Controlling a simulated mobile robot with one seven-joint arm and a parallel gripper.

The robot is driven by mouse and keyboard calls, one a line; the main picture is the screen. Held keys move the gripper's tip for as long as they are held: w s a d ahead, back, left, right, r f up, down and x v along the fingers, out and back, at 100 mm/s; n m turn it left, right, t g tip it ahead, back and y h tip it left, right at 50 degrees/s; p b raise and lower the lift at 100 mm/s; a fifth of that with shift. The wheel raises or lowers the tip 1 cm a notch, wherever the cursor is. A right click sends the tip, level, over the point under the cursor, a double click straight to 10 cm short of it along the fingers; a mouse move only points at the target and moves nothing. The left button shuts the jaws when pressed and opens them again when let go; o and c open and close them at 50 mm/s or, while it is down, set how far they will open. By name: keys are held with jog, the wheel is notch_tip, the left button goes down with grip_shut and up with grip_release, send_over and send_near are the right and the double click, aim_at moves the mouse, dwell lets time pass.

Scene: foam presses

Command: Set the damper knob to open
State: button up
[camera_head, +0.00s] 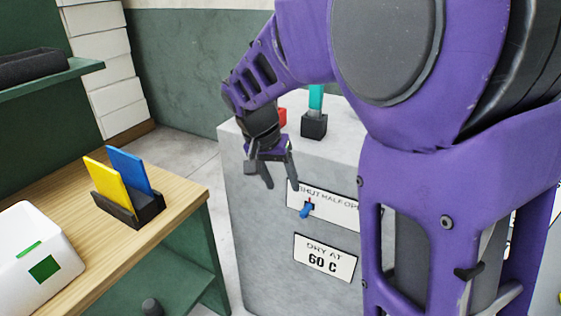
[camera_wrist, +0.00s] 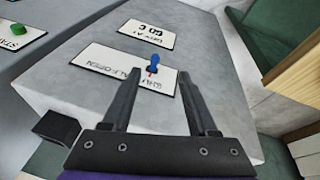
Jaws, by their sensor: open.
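The damper knob (camera_head: 306,211) is small and blue. It sits on a white label plate (camera_head: 336,205) lettered SHUT, HALF and OPEN on the front face of a grey block-shaped cabinet (camera_head: 258,225). The knob is at the SHUT end of the plate, and the OPEN end is partly hidden by my arm in the head view. My gripper (camera_head: 281,184) is open and empty, up and left of the knob. In the wrist view the knob (camera_wrist: 155,62) shows between and just past the fingertips of my gripper (camera_wrist: 156,72), apparently not touched.
A sign reading DRY AT 60 C (camera_head: 325,258) is below the label plate. A teal-handled item in a black holder (camera_head: 314,126) and a red piece (camera_head: 282,117) are on the cabinet top. A wooden bench (camera_head: 180,205) with a yellow-and-blue card rack (camera_head: 140,212) stands left.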

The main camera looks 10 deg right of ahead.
jog(key=shift+w+r+m+h, duration=0.55)
jog(key=shift+w+m+h, duration=0.15)
jog(key=shift+w+m, duration=0.25)
send_near(303, 211)
jog(key=x, duration=0.9)
jog(key=shift+b, duration=0.35)
grip_shut()
dwell(0.4)
